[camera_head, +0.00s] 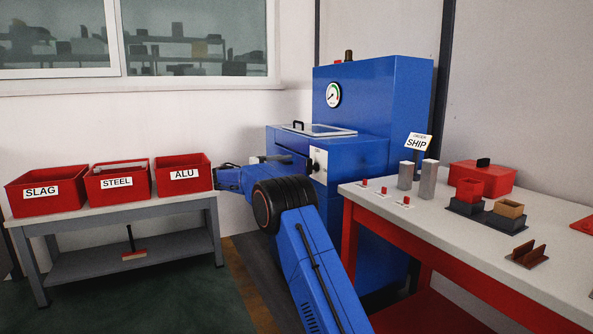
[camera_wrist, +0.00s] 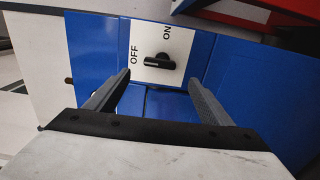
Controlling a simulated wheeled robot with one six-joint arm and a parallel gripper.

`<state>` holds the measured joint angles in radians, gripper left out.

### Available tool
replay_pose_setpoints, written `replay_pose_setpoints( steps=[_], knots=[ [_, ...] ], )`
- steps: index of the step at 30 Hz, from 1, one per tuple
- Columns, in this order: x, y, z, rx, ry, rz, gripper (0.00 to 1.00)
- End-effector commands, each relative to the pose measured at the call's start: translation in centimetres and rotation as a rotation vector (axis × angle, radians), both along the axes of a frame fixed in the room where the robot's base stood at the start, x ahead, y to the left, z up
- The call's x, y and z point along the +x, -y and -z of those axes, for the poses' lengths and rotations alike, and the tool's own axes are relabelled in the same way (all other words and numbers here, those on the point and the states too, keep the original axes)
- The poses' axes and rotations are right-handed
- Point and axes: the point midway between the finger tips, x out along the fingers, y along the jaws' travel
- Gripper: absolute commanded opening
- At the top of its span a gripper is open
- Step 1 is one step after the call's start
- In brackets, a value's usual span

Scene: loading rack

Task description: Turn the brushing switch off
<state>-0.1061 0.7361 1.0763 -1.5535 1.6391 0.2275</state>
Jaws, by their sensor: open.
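The brushing switch is a black rotary knob (camera_wrist: 160,61) on a white plate (camera_wrist: 172,40) marked OFF and ON. The plate is on the blue machine, and it also shows as a small white panel in the head view (camera_head: 318,164). In the wrist view the knob's bar lies roughly level, below the two words; which word it points to is hard to tell. My gripper (camera_wrist: 161,76) is open and empty. Its two dark fingers point toward the plate, one either side of the knob and apart from it. In the head view my arm blocks part of the machine front.
The blue machine (camera_head: 375,105) carries a round gauge. A work table (camera_head: 455,230) with blocks, small red pegs and a SHIP sign stands close on the right. Red bins marked SLAG, STEEL and ALU stand on a grey rack (camera_head: 110,215) at the left. Floor is clear in front of the rack.

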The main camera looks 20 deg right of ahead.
Motion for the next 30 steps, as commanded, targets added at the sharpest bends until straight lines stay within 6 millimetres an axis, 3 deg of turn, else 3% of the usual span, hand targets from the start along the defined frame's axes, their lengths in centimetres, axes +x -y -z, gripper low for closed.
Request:
replay_pose_setpoints(
  steps=[6,12,30],
  knots=[
    [-0.1,-3.9,0.0,-0.001,-0.001,-0.002,0.75],
    [-0.1,-5.7,0.1,-0.001,-0.001,-0.002,0.75],
    [-0.4,-6.0,-0.1,0.005,-0.001,-0.001,0.75]
  ],
)
